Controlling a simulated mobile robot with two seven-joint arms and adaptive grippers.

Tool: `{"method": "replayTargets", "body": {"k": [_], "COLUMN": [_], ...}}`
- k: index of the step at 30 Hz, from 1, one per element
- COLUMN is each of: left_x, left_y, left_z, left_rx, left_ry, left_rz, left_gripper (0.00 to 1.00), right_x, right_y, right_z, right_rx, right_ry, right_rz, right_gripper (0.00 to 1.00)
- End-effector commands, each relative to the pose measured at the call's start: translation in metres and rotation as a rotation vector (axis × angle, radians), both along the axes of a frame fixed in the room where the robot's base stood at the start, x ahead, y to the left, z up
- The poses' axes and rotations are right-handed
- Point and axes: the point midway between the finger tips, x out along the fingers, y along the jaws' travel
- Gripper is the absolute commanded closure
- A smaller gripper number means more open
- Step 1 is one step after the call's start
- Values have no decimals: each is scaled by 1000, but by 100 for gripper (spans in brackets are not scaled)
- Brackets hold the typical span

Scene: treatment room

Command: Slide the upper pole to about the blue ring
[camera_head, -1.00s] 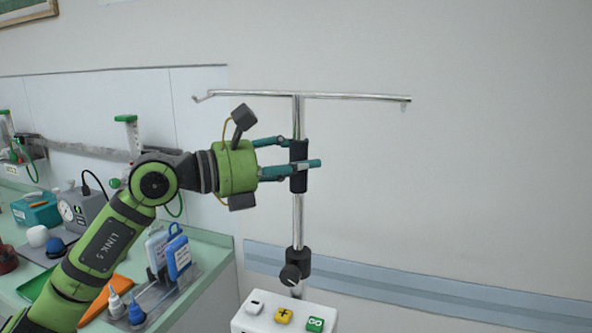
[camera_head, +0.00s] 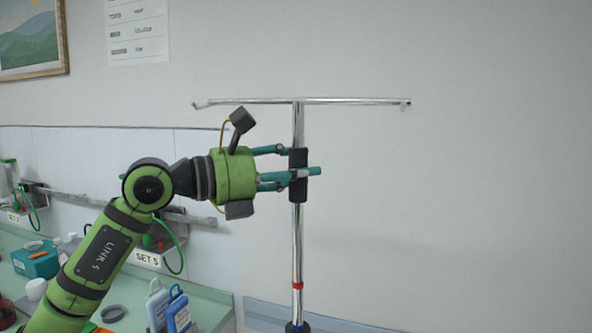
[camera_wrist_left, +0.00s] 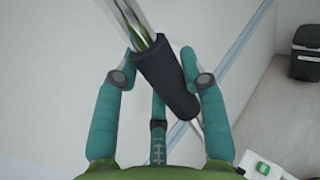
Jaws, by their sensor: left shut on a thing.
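The upper pole (camera_head: 298,240) is a shiny upright chrome tube with a crossbar of hooks (camera_head: 350,101) on top. A black grip sleeve (camera_head: 298,190) sits around it. My left gripper (camera_head: 305,160) is shut on this sleeve from the left, below the crossbar. In the left wrist view the sleeve (camera_wrist_left: 165,80) lies between the teal fingers. A red ring (camera_head: 297,286) shows on the pole well below the sleeve. A blue band (camera_head: 297,326), probably the blue ring, shows at the bottom edge; the collar there is mostly cut off. My right gripper is out of view.
A wall rail with hoses runs behind my arm. The wall right of the pole is clear. A dark bin (camera_wrist_left: 306,50) shows in the left wrist view.

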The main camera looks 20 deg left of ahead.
Motion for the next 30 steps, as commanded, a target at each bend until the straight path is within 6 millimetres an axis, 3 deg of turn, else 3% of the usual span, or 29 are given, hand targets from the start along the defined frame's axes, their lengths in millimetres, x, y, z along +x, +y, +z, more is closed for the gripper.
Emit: {"method": "replayTargets", "body": {"k": [1, 2, 3, 16, 30], "left_x": [0, 0, 0, -4, -66], "left_y": [1, 1, 1, 5, 72], "left_z": [3, 3, 3, 0, -1], "left_rx": [-6, -6, -6, 0, 1], "left_ry": [-7, -7, -7, -1, 0], "left_rz": [1, 1, 1, 2, 5], "left_gripper": [100, 47, 33, 33, 33], "right_x": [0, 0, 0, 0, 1], "right_y": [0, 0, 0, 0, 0], "right_z": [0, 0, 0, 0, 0], "right_rx": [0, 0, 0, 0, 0], "right_ry": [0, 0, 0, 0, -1], "right_rz": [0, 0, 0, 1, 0], "right_gripper": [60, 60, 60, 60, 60]}}
